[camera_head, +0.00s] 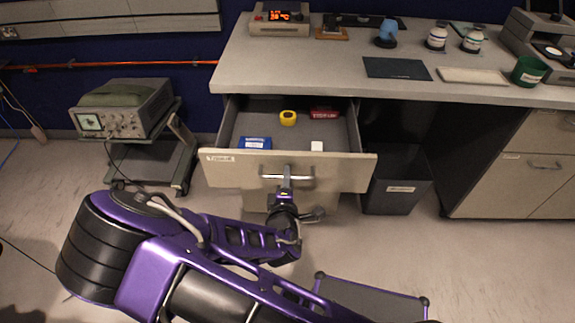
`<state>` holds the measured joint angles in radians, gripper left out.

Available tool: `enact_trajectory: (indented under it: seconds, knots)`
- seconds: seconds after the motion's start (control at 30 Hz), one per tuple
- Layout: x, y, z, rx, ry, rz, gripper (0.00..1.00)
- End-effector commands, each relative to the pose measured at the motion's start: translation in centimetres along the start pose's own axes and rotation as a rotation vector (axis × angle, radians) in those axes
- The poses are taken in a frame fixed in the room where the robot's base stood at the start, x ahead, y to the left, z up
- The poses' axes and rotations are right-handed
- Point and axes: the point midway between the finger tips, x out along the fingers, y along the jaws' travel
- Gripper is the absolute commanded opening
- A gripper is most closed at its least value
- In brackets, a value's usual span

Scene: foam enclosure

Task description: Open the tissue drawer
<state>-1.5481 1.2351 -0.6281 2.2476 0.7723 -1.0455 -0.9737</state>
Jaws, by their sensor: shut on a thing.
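The tissue drawer (223,172) stands pulled out from under the left part of the bench, with a "TISSUE" label at the left of its front. Its inside shows from above. My gripper (287,175) is at the bar handle (268,176) in the middle of the drawer front, shut on it. My purple and black arm reaches up to it from the lower left and hides part of the floor and the area below the drawer. The fingertips are small in this view.
In the drawer lie a yellow tape measure (288,118), a blue box (257,143), a red item (324,114) and a small white item (317,146). A dark bin (399,185) stands right of the drawer. A cart with an oscilloscope (121,110) stands left.

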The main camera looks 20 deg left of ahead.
Motion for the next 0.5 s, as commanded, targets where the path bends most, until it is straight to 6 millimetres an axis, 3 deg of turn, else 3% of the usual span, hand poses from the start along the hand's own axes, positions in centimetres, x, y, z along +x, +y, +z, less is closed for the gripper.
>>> enact_trajectory:
  seconds: [0.2, 0.5]
  knots:
    - [-1.6, -0.3, 0.0, 0.0, 0.0, 0.0, 0.0]
    - [-1.9, -0.4, 0.0, 0.001, 0.001, 0.001, 0.0]
